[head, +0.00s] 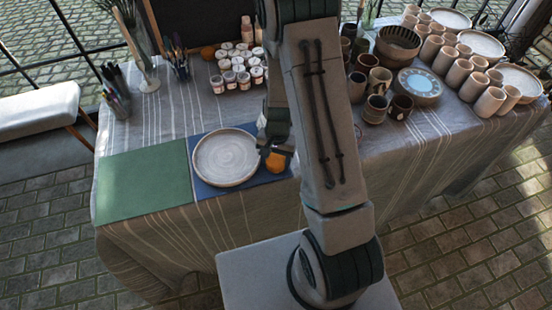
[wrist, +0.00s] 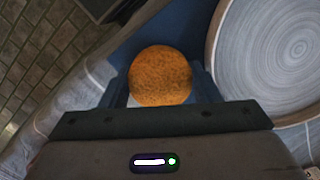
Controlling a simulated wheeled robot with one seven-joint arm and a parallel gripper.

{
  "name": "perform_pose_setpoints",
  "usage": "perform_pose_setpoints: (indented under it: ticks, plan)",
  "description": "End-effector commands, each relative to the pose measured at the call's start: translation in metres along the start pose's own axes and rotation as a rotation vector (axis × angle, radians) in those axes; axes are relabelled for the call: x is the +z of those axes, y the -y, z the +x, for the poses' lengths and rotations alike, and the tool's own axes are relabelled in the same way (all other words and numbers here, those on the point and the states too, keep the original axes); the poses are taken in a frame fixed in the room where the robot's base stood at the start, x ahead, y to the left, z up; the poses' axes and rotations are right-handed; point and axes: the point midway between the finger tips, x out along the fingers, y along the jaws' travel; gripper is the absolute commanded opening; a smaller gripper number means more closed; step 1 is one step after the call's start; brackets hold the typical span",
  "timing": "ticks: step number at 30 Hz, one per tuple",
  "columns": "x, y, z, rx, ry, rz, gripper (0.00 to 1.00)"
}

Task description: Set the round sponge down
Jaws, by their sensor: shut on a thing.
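The round sponge (wrist: 160,76) is orange and sits between the fingers of my gripper (wrist: 160,92), which is shut on it. In the head view the sponge (head: 275,162) shows just below my gripper (head: 272,148), over the right part of the blue mat (head: 208,190). I cannot tell whether the sponge touches the mat. A pale round plate (head: 226,157) lies on the blue mat to the left of the sponge. In the wrist view the plate (wrist: 284,50) is to the right, apart from the sponge.
A green mat (head: 143,182) lies left of the blue mat. Paint jars (head: 238,72) and brush holders (head: 117,100) stand behind. Cups (head: 376,108) and a patterned plate (head: 418,84) are on the right. The table's front edge is close to the sponge.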

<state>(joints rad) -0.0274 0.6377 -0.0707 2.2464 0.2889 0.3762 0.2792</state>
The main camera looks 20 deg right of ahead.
Motion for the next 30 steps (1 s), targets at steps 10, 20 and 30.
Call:
perform_pose_setpoints:
  ticks: [10,20,30]
  plan:
    - [0.0,0.0,0.003,0.0,0.0,0.0,0.65]
    - [-0.001,0.001,-0.011,-0.001,-0.003,-0.001,0.65]
    - [-0.001,0.001,-0.074,-0.003,-0.005,-0.002,0.65]
